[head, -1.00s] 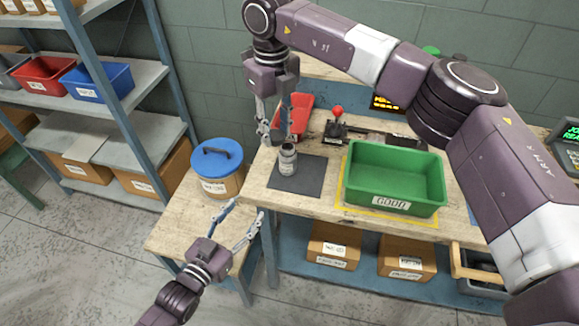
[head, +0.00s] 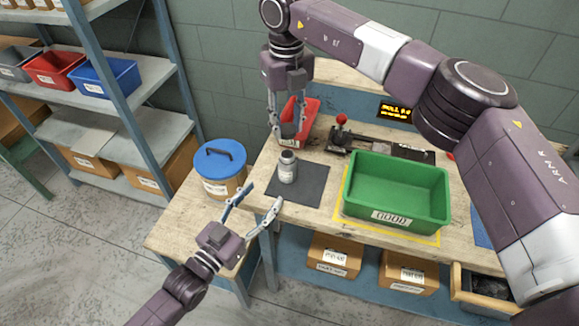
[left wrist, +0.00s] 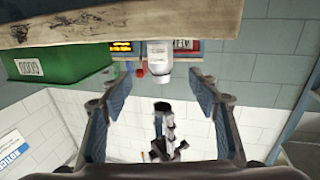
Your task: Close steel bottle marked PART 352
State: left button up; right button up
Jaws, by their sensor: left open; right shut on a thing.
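The grey steel bottle (head: 287,170) stands upright on a dark mat (head: 311,185) near the table's left end, with its dark mouth uncovered. It also shows, upside down, in the left wrist view (left wrist: 159,52); its label is too small to read. My right gripper (head: 288,127) is above the bottle, shut on a small dark piece that looks like the cap (left wrist: 162,106), apart from the mouth. My left gripper (head: 264,195) is open and empty, in front of and below the bottle, its fingers pointing toward it in the left wrist view (left wrist: 160,80).
A green bin (head: 397,190) marked GOOD stands right of the mat. A red bin (head: 300,112) and a red-knobbed lever device (head: 340,133) are behind. A blue-lidded tub (head: 220,165) stands on the lower bench at left. The table's front edge lies near my left gripper.

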aim_at(282, 172)
pick_arm(q)
jog(key=x, duration=1.2)
grip_shut()
dwell(0.4)
